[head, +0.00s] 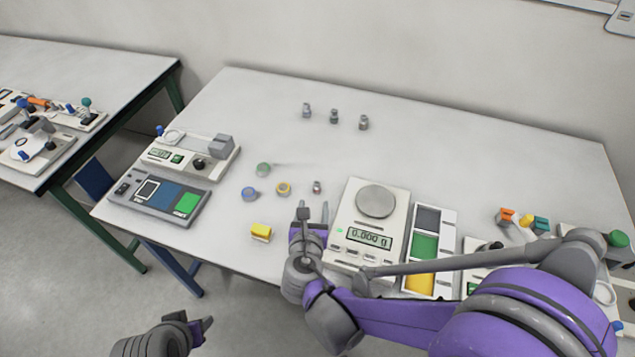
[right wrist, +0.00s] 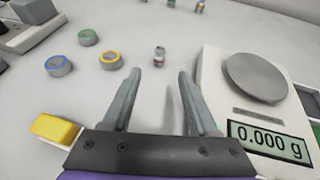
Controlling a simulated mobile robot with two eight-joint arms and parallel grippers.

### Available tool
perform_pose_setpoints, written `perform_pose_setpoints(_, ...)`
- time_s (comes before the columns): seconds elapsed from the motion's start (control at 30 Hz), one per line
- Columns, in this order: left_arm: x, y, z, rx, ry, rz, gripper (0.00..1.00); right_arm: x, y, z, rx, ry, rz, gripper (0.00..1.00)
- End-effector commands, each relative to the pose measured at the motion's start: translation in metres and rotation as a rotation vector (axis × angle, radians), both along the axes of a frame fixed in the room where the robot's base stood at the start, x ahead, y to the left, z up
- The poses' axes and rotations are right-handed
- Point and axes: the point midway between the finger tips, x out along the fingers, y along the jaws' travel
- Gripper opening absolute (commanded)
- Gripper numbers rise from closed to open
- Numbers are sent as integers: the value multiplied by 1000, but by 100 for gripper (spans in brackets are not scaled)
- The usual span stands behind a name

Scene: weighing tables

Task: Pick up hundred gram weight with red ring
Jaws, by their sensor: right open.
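A small metal weight with a reddish band (head: 317,187) stands on the table just beyond my right gripper.
A scale (head: 342,226) reading zero stands right of my right gripper. Blue (head: 249,194), yellow (head: 283,189) and green (head: 263,169) ringed pieces lie to its left, with a yellow block (head: 261,232) nearer. Three grey weights (head: 335,118) stand farther back.

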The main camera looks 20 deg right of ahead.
Motion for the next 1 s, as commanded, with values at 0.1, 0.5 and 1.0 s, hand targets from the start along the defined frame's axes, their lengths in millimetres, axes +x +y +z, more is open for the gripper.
perform_pose_setpoints(0.1, 0, 0, -2, 0, 1, 0, 50, 17, -7, -8, 1, 1, -4, 59)
perform_pose_setpoints(0.5, 0, 0, 2, 0, -1, 0, 50, 58, -22, -15, 2, -1, -3, 59)
perform_pose_setpoints(1.0, 0, 0, 1, 0, 0, 0, 50, 76, -29, -23, 1, 0, 1, 48)
